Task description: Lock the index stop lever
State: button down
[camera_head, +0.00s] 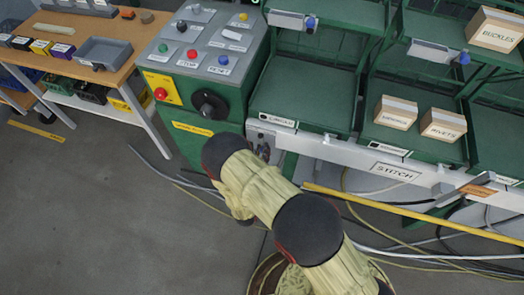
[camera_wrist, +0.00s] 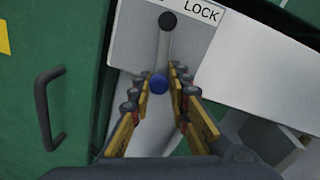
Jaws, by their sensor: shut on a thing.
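The index stop lever (camera_wrist: 164,48) shows in the wrist view as a thin grey bar on a light grey plate (camera_wrist: 135,35). A black round end sits at its top and a blue knob (camera_wrist: 159,84) at its lower end. The LOCK label (camera_wrist: 202,12) is beside the black end, to the upper right. My gripper (camera_wrist: 160,76) has its yellow-padded fingers on either side of the blue knob and is shut on it. In the head view my arm covers most of the lever area, and the lever's position is hard to tell there.
A green cabinet with a dark handle (camera_wrist: 47,108) is left of the plate in the wrist view. In the head view, the control panel (camera_head: 208,45) stands left of the green racks. A white rail (camera_head: 330,150) and a yellow bar (camera_head: 400,212) run right, with loose cables below.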

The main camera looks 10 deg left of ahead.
jog(key=shift+s+d+r+n+p, duration=0.15)
jog(key=shift+d+n+p, duration=0.15)
jog(key=shift+n+p, duration=0.25)
jog(key=shift+w+d+r+n+p, duration=0.15)
jog(key=shift+d+n+p, duration=0.2)
jog(key=shift+n, duration=0.35)
jog(key=shift+s+d+r+n+p, duration=0.15)
jog(key=shift+d+n+p, duration=0.1)
jog(key=shift+n+p, duration=0.35)
jog(key=c, duration=2)
grip_release()
jog(key=shift+o, duration=1.4)
jog(key=s, duration=1.2)
